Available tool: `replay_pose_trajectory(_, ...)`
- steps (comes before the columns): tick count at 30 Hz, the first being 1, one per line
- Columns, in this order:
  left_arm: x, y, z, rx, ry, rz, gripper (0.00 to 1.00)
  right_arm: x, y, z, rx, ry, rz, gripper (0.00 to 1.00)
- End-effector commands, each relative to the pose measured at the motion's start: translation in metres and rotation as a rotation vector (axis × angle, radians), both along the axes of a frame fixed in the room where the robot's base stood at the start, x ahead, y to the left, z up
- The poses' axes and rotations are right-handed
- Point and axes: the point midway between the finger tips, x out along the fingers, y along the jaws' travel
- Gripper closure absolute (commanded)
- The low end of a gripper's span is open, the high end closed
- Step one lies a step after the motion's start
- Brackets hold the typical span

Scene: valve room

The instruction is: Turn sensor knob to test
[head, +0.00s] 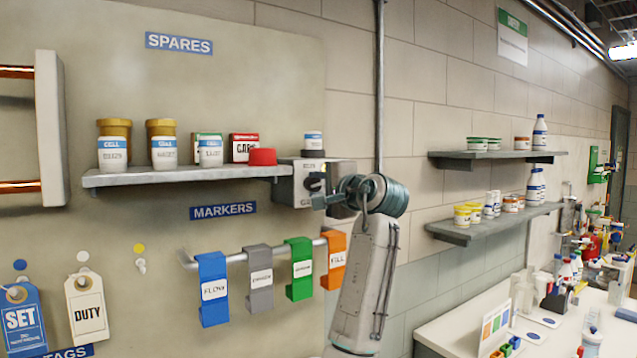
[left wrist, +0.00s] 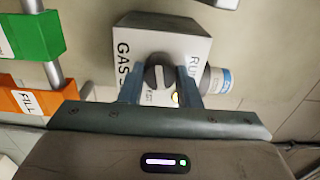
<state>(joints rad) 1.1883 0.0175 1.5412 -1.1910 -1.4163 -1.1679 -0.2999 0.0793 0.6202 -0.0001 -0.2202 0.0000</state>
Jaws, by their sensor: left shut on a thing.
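The sensor box (head: 308,194) is a grey-white wall box lettered GAS, beside the right end of the spares shelf. Its dark round knob (head: 315,182) faces the room. In the left wrist view the box (left wrist: 170,40) shows GAS and RUN lettering, and the knob (left wrist: 158,78) has a pale pointer line. Small lettering by the knob is too small to read. My left gripper (head: 326,190) is at the box. In the left wrist view its two fingers (left wrist: 160,86) stand either side of the knob, shut on it. My right gripper is out of view.
A marker rail with coloured clips, including an orange one (head: 333,260), hangs below. A vertical pipe (head: 379,80) runs up behind my arm.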

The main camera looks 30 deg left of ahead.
Motion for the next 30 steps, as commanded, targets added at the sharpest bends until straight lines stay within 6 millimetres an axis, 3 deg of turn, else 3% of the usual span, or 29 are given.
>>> replay_pose_trajectory(12,0.0003,-0.0002,0.0003,0.076,0.185,-0.001,0.93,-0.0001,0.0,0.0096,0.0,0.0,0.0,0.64)
replay_pose_trajectory(29,0.0003,-0.0003,-0.0009,0.088,0.215,-0.001,0.93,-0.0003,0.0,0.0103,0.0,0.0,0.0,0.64)
replay_pose_trajectory(30,0.0003,-0.0003,-0.0009,0.088,0.215,-0.001,0.68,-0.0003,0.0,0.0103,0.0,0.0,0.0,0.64)
